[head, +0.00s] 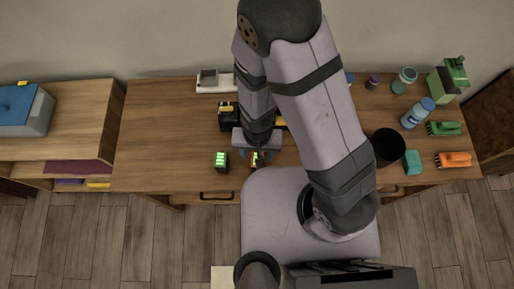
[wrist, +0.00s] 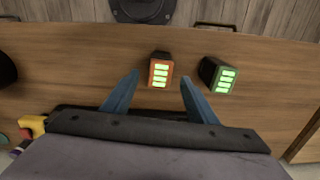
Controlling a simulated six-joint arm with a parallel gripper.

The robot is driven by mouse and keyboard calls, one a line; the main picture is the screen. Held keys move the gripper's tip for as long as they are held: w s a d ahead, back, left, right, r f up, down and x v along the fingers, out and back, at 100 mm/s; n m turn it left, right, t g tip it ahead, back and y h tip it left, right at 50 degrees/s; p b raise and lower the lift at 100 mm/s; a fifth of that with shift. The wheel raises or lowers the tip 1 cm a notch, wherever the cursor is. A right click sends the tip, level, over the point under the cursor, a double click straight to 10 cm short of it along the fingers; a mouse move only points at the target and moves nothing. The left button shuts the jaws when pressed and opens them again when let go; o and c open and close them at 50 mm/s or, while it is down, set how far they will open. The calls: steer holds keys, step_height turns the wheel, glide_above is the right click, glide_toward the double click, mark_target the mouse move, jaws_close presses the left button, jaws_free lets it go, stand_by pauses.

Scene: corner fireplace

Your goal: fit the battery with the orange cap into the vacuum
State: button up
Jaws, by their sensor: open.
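The battery with the orange cap (wrist: 160,72) stands on the wooden worktop, its green bars lit; it also shows in the head view (head: 258,160). My gripper (wrist: 160,78) is open above it, one blue finger on each side of the battery in the wrist view, and holds nothing. A similar battery with a green cap (wrist: 219,77) stands beside it, also in the head view (head: 221,160). I cannot make out the vacuum for sure. A black and yellow device (head: 228,115) and a partly hidden yellow part (head: 281,122) lie behind my gripper.
A black bin (head: 388,146), teal block (head: 412,162), green brush (head: 443,128), orange brush (head: 453,159) and blue-capped bottle (head: 417,113) crowd the right side. A white tray (head: 215,88) is at the back. The worktop's left part is clear.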

steer(key=shift+f+p, duration=0.75)
steer(key=shift+f, duration=1.6)
steer(key=c, duration=1.3)
